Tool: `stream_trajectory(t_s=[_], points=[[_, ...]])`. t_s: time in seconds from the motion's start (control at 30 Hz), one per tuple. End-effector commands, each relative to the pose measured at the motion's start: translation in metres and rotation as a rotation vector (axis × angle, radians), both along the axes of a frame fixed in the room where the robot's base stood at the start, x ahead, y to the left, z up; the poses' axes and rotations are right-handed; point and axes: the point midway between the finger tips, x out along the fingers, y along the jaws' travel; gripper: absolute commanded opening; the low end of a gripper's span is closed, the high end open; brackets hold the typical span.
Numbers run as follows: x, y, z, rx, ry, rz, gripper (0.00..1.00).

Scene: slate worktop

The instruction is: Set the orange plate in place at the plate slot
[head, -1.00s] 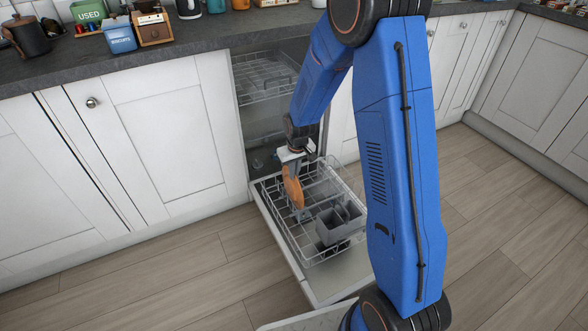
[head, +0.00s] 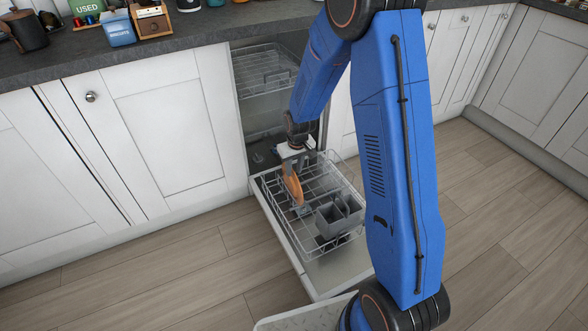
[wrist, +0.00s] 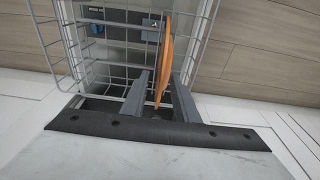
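The orange plate (head: 292,186) stands on edge, nearly upright, in the left part of the lower dishwasher rack (head: 277,215). It also shows almost edge-on in the wrist view (wrist: 166,55). My gripper (head: 292,160) is above the rack, at the plate's upper edge. In the wrist view its two fingers (wrist: 160,85) stand apart on either side of the plate, with a gap visible on the left side. The plate slot itself is hard to make out among the rack wires, and the plate's lower edge is not clear.
A grey cutlery basket (head: 338,216) stands in the rack to the right of the plate. The rack is out over the open dishwasher door (head: 335,277). The upper rack (head: 262,75) is inside. My blue arm covers the right side of the rack. The worktop (head: 150,55) lies behind.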

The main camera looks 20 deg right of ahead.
Motion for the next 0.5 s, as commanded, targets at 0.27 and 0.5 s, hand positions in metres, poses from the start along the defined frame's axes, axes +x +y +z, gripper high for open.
stream_trajectory(t_s=[0.27, 0.5], points=[[-0.003, -0.001, 0.027, 0.001, -0.003, 0.0, 0.27], [-0.009, -0.002, 0.069, 0.001, -0.004, 0.0, 0.27]])
